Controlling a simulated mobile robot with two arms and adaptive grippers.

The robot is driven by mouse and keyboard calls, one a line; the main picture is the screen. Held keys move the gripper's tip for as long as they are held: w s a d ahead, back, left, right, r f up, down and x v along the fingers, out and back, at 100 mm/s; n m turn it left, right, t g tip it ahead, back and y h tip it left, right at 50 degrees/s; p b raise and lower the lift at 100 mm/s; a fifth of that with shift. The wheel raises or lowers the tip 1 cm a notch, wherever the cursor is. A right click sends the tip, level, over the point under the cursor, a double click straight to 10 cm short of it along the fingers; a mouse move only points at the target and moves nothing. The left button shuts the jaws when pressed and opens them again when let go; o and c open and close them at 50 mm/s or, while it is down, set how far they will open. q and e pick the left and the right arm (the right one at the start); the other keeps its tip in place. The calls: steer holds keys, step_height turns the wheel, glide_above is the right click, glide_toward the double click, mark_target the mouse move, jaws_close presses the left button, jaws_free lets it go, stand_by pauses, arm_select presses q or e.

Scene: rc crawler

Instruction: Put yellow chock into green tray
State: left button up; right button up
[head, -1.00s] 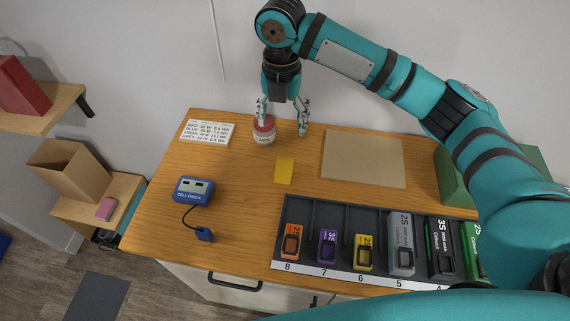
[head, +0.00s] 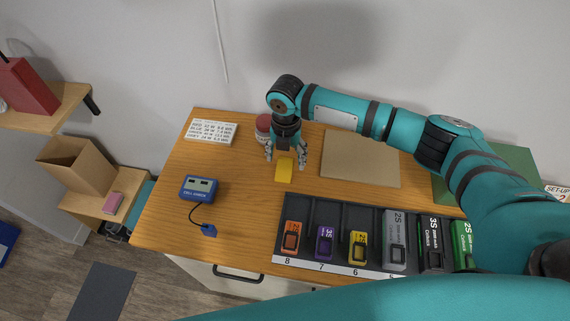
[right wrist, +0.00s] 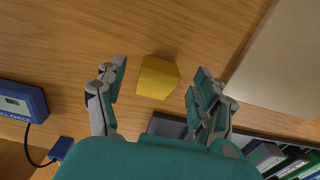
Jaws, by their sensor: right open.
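The yellow chock (head: 284,170) lies on the wooden table in front of my right gripper. My right gripper (head: 285,160) is open and points down just above it. In the right wrist view the chock (right wrist: 157,77) sits between and slightly beyond the two spread fingertips (right wrist: 158,82), and neither finger touches it. A green box-like object (head: 515,160), possibly the green tray, stands at the table's right end, partly hidden behind my right arm. My left gripper is not in view.
A battery rack (head: 340,215) with several coloured packs lines the front edge. A beige board (head: 360,158) lies right of the chock. A blue cell checker (head: 198,188) is at left, and a red-lidded jar (head: 263,127) stands behind, close to my gripper. Table between checker and chock is clear.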

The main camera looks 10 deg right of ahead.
steer(key=shift+a+f, duration=0.1)
steer(key=shift+c, duration=0.4)
steer(key=c, duration=1.3)
